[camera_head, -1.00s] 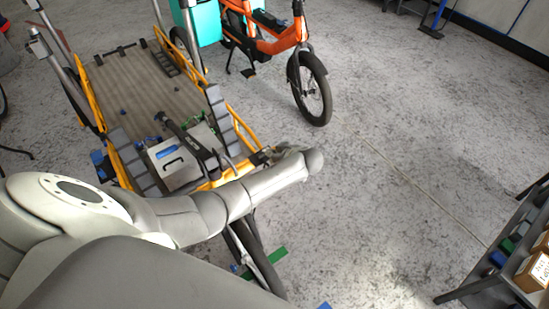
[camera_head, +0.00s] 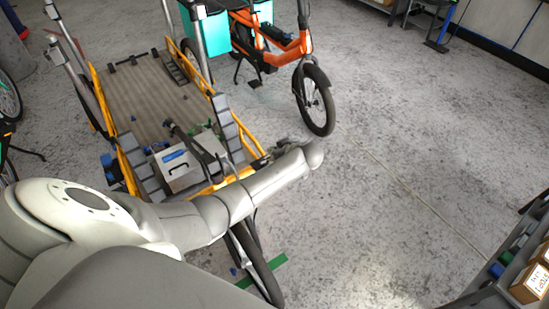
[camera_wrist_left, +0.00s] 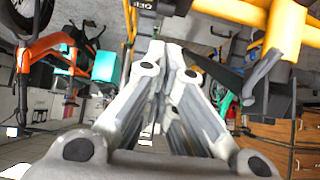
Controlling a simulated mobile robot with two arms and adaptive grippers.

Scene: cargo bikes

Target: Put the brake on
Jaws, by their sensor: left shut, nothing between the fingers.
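The cargo bike with a yellow frame (camera_head: 230,178) and a ribbed grey load deck (camera_head: 150,95) stands at the left in the head view. A black bar (camera_head: 186,142) slants across its near end. In the left wrist view a dark lever-like part (camera_wrist_left: 217,70) sits beside the yellow tube (camera_wrist_left: 284,30), right of my left gripper (camera_wrist_left: 165,50). I cannot tell for sure that this is the brake. My left gripper is shut and empty, its fingers together near the yellow frame. In the head view my arm and wrist mostly hide it. My right gripper is not in view.
An orange bike (camera_head: 280,48) with teal boxes stands behind. A grey case (camera_head: 180,172) lies at the deck's near end. A shelf with a cardboard box (camera_head: 530,284) is at the lower right. The floor in the middle right is clear.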

